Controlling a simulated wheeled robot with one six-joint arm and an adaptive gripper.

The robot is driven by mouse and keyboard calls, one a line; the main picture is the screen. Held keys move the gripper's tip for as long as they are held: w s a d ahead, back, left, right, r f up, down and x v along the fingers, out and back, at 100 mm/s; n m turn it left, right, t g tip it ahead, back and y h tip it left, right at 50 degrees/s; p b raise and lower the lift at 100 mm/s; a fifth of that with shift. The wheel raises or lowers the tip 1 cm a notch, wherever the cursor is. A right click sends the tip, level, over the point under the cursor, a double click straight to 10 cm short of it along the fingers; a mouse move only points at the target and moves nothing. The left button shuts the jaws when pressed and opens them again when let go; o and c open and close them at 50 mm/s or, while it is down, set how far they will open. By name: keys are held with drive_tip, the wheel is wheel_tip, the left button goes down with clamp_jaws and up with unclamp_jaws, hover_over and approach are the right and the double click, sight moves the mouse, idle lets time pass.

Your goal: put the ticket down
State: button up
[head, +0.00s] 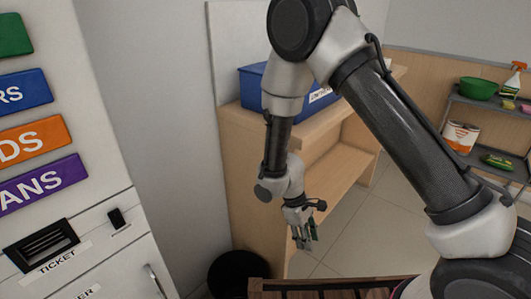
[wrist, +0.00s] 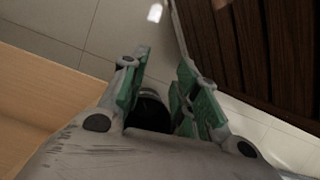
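My gripper (head: 305,243) hangs pointing down in front of the wooden counter in the head view. In the wrist view its two green-padded fingers (wrist: 162,85) stand apart, with nothing visible held between the tips. No ticket can be clearly made out. A small bright white patch (wrist: 155,12) shows beyond the fingers at the top of the wrist view; I cannot tell whether it is the ticket or a reflection on the floor. The ticket machine's slot (head: 42,245), labelled TICKET, is at the lower left of the head view and looks empty.
A wooden counter (head: 240,160) with a blue bin (head: 252,85) on top stands behind my gripper. A black round bin (head: 237,270) is on the floor. A dark slatted wooden surface (head: 335,292) lies at the bottom edge. Shelves (head: 455,125) with goods stand right.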

drive_tip(key=s+d+r+m+y, duration=0.15)
drive_tip(key=d+r, duration=0.35)
drive_tip(key=r, duration=0.5)
drive_tip(key=s+d+r+m+h, duration=0.1)
drive_tip(key=d+r+m, duration=0.3)
drive_tip(key=r, duration=0.6)
drive_tip(key=s+d+r+m+t+y, duration=0.1)
drive_tip(key=s+d+r+m+t, duration=0.2)
drive_tip(key=r, duration=0.7)
drive_tip(key=s+d+r+m+t+y, duration=0.2)
drive_tip(key=s+d+r+m+t, duration=0.1)
drive_tip(key=s+d+r, duration=0.4)
drive_tip(key=d+r, duration=0.3)
drive_tip(key=d, duration=0.1)
drive_tip(key=shift+s+d+r+t, duration=0.2)
drive_tip(key=shift+d+t, duration=0.1)
drive_tip(key=shift+d, duration=0.1)
drive_tip(key=shift+s, duration=0.1)
